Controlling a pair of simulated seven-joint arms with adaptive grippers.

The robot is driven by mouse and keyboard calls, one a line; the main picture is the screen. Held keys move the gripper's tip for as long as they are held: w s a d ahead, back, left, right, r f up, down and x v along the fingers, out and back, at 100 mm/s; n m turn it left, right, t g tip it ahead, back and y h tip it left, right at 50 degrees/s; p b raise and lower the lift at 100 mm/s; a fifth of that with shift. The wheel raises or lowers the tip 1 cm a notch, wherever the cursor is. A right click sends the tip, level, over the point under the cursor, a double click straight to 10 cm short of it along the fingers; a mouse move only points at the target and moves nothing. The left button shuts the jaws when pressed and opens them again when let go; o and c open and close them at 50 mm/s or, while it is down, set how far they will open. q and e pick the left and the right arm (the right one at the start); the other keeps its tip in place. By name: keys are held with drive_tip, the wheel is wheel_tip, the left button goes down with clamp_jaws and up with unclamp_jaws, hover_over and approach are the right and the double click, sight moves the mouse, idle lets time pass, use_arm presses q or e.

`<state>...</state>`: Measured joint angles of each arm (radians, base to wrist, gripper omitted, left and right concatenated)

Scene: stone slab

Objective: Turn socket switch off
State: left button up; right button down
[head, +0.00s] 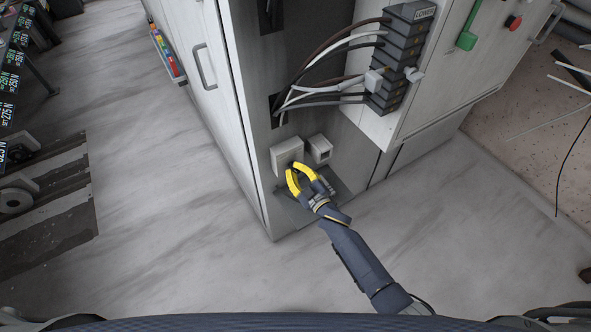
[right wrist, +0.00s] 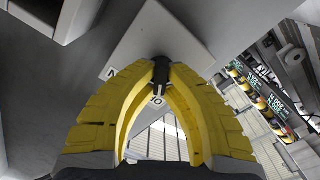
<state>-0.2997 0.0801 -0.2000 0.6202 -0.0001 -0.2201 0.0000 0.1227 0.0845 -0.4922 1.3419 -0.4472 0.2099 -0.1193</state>
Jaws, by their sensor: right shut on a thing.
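A pale grey socket box (head: 285,152) is fixed low on the front face of the grey cabinet (head: 262,125). My right gripper (head: 292,170), with yellow fingers, reaches its lower part. In the right wrist view the box shows as a pale square plate (right wrist: 160,38). There the yellow fingertips (right wrist: 160,66) close on a small dark switch (right wrist: 161,76) at the plate. Small dark lettering shows beside it, partly hidden by the fingers. The switch is hidden by the fingers in the head view. My left gripper is not in view.
A second, smaller box (head: 320,148) sits just right of the socket box. Above it, dark and white cables (head: 335,68) run to a stack of grey connectors (head: 396,62). A green handle (head: 467,40) is on the right panel. The floor in front is clear.

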drive_tip(key=shift+a+r+n, duration=0.1)
drive_tip(key=shift+r+n, duration=0.05)
drive_tip(key=shift+n, duration=0.45)
drive_tip(key=c, duration=1.5)
unclamp_jaws()
drive_tip(key=shift+o, duration=0.2)
drive_tip(key=shift+s+d+f, duration=0.2)
drive_tip(key=shift+s, duration=0.05)
drive_tip(key=v, duration=1.1)
drive_tip(key=shift+s, duration=0.2)
drive_tip(key=shift+r, duration=0.1)
